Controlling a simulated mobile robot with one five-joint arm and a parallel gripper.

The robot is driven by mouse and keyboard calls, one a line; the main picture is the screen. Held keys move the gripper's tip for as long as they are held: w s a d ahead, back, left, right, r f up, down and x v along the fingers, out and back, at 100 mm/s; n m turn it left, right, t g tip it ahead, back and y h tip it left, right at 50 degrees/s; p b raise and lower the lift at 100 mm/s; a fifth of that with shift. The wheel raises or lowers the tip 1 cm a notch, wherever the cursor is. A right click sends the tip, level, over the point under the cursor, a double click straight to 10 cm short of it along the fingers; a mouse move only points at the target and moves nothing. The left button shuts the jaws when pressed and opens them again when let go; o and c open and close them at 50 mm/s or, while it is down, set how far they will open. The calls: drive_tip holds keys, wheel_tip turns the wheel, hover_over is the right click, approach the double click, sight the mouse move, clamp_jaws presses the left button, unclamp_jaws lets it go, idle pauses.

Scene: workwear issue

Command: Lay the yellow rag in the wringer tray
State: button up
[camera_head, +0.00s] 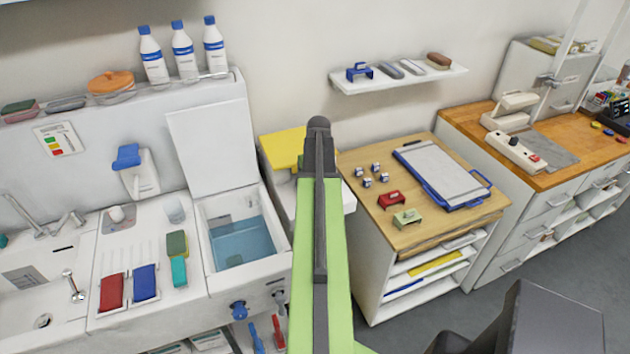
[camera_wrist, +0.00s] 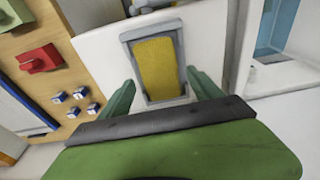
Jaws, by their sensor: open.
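The yellow rag (camera_wrist: 158,65) shows in the wrist view as a flat, textured yellow piece. It lies inside the grey rim of what looks like the wringer tray (camera_wrist: 181,47), on a white cabinet top. My gripper (camera_wrist: 160,80) is open, its two green fingers apart on either side of the tray's near part. No cloth shows gripped in them. In the head view my green arm covers the gripper and the tray. A flat yellow panel (camera_head: 283,148) stands just left of the arm there; what it belongs to is unclear.
Left of the arm is a basin of blue water (camera_head: 240,242) with a raised white lid (camera_head: 212,143). To the right, a wooden-topped cabinet holds a red block (camera_head: 391,198), a green block (camera_head: 407,218), several small blue-white pieces and a clipboard (camera_head: 445,175).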

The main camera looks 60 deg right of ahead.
wheel_tip(320, 180, up, 10)
drive_tip(key=s+p, duration=0.1)
drive_tip(key=p, duration=0.7)
drive_tip(key=shift+a, duration=0.45)
drive_tip(key=shift+f, duration=0.1)
drive_tip(key=w+a+n, duration=0.1)
drive_tip(key=w+a, duration=0.5)
drive_tip(key=a, duration=0.4)
drive_tip(key=w+a+n+y, duration=0.1)
drive_tip(key=w+a+n, duration=0.1)
drive_tip(key=w+a, duration=0.65)
drive_tip(key=w+a+n, duration=0.1)
drive_tip(key=w+a, duration=0.2)
drive_tip(key=a, duration=1)
drive_tip(key=a+n+g, duration=0.1)
drive_tip(key=a+n, duration=0.2)
drive_tip(key=a, duration=2.2)
drive_tip(key=shift+s+a, duration=0.3)
drive_tip(key=shift+s, duration=0.05)
drive_tip(key=shift+f, duration=0.1)
